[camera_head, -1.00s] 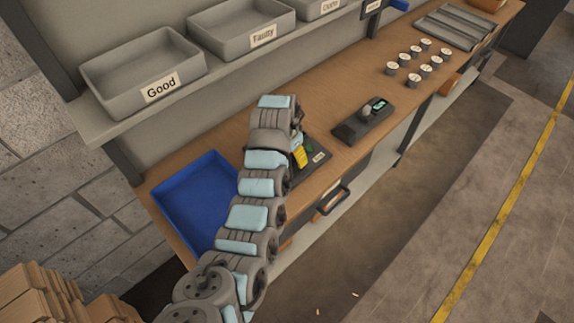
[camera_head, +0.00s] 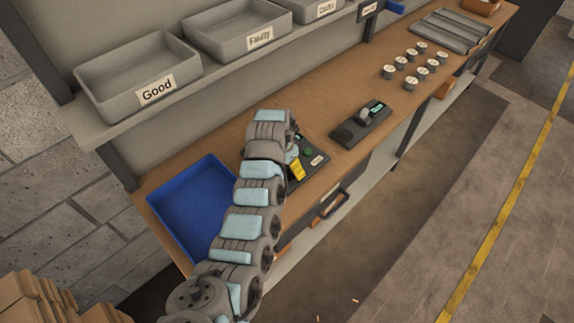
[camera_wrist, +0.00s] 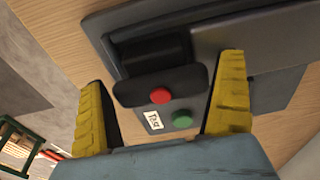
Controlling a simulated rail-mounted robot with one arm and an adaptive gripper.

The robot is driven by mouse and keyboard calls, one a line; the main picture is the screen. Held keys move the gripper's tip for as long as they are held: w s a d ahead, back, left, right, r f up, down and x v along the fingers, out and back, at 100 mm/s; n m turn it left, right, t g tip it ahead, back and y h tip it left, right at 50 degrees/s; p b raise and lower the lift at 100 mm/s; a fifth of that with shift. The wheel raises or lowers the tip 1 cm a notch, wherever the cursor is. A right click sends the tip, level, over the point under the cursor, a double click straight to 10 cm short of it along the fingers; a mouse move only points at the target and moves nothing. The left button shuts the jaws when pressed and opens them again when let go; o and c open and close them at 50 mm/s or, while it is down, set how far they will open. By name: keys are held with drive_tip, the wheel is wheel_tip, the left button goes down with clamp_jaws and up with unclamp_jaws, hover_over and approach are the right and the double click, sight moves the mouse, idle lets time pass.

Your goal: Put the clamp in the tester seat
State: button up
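The tester is a black unit (camera_head: 311,146) on the bench. Its green button (camera_wrist: 182,119) and "Test" label (camera_wrist: 153,121) show in the wrist view. My gripper (camera_wrist: 162,72) has yellow fingers spread wide apart. It also shows in the head view (camera_head: 296,171), low at the tester's near left side. A dark block with a red round spot (camera_wrist: 135,92) lies between and beyond the fingertips, over the tester face. I cannot tell whether this block is the clamp or part of the tester. No contact with the fingers is clear. My arm hides part of the tester.
An empty blue tray (camera_head: 190,207) lies left of my arm. A second black device with a display (camera_head: 349,131) and several round weights stand to the right. The "Good" (camera_head: 140,75) and "Faulty" bins stand on the shelf. Bare bench lies between the devices.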

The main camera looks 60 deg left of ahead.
drive_tip(key=shift+r, duration=0.1)
wheel_tip(320, 180, up, 12)
drive_tip(key=s+p, duration=0.1)
drive_tip(key=p, duration=0.3)
drive_tip(key=shift+s+d, duration=0.3)
drive_tip(key=shift+s, duration=0.05)
drive_tip(key=shift+w, duration=0.1)
